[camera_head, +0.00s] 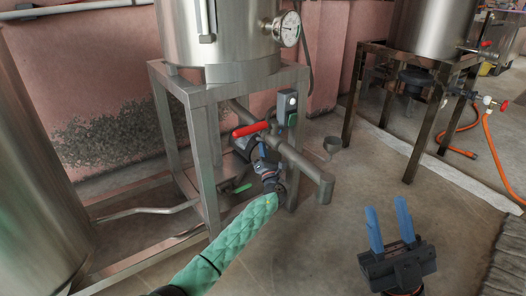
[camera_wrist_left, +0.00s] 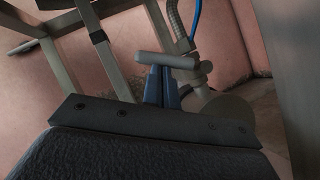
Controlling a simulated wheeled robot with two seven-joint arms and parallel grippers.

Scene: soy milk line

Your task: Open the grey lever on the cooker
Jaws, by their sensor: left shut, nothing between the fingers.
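The cooker (camera_head: 222,40) is a steel vessel on a square metal frame in the head view. My left gripper (camera_head: 257,150) is at the pipework under it, its blue fingers shut and empty. In the left wrist view a grey bar with a rounded end (camera_wrist_left: 165,60), looking like the grey lever, crosses just beyond the closed blue fingertips (camera_wrist_left: 161,82). Whether they touch it I cannot tell. I cannot pick this bar out surely in the head view. A red handle (camera_head: 250,129) shows close beside my left fingers. My right gripper (camera_head: 389,218) is open and empty over the floor at lower right.
A horizontal steel pipe (camera_head: 300,165) runs beneath the cooker, near my left gripper. A switch box (camera_head: 287,103) is on the frame leg. A large steel tank (camera_head: 35,190) stands at left. A second vessel stand (camera_head: 350,95) is at right. The floor between is mostly clear.

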